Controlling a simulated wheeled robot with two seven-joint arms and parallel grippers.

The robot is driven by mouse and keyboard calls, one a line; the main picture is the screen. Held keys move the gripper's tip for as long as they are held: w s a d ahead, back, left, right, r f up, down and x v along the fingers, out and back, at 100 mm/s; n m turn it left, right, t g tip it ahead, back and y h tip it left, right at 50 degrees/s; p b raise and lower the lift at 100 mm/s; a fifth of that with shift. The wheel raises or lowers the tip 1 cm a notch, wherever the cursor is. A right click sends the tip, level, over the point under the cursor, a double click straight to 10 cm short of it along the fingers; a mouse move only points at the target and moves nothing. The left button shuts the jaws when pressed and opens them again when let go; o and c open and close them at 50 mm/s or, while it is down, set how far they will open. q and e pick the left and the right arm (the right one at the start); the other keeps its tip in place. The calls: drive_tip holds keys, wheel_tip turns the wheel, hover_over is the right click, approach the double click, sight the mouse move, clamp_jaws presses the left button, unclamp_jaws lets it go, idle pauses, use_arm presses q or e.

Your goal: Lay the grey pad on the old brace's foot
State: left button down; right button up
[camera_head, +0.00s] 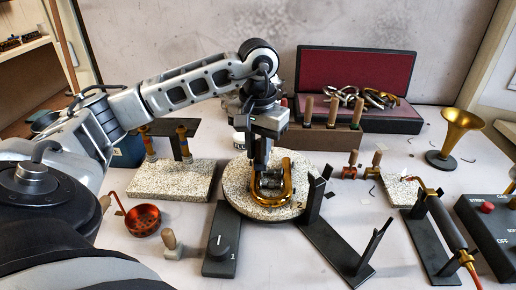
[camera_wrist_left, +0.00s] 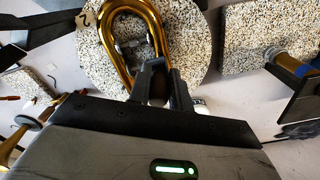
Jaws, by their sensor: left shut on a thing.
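A gold U-shaped tube (camera_head: 287,192) lies on a round speckled plate (camera_head: 236,187); it also shows in the wrist view (camera_wrist_left: 88,47). Small silvery metal parts (camera_wrist_left: 133,46) sit inside the bend; one may be the old brace, but its foot cannot be made out. My left gripper (camera_head: 262,172) points down inside the bend, close above these parts. In the wrist view its fingers (camera_wrist_left: 161,78) are shut on a small brownish thing (camera_wrist_left: 158,90), mostly hidden by them. I cannot tell whether this is the grey pad. My right gripper is not in view.
A black V-shaped stand (camera_head: 335,245) is right of the plate and a dark switch box (camera_head: 221,240) is in front. A speckled slab (camera_head: 165,181) with posts lies left. A handle rack (camera_head: 325,136) and an open red-lined case (camera_head: 355,75) stand behind. A copper bowl (camera_head: 142,219) sits front left.

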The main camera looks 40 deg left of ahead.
use_arm(q)
drive_tip(key=shift+f+b, duration=0.35)
drive_tip(key=shift+f, duration=0.05)
drive_tip(key=c, duration=0.7)
unclamp_jaws()
drive_tip(key=shift+r+p, duration=2.6)
drive_tip(key=shift+r, duration=0.95)
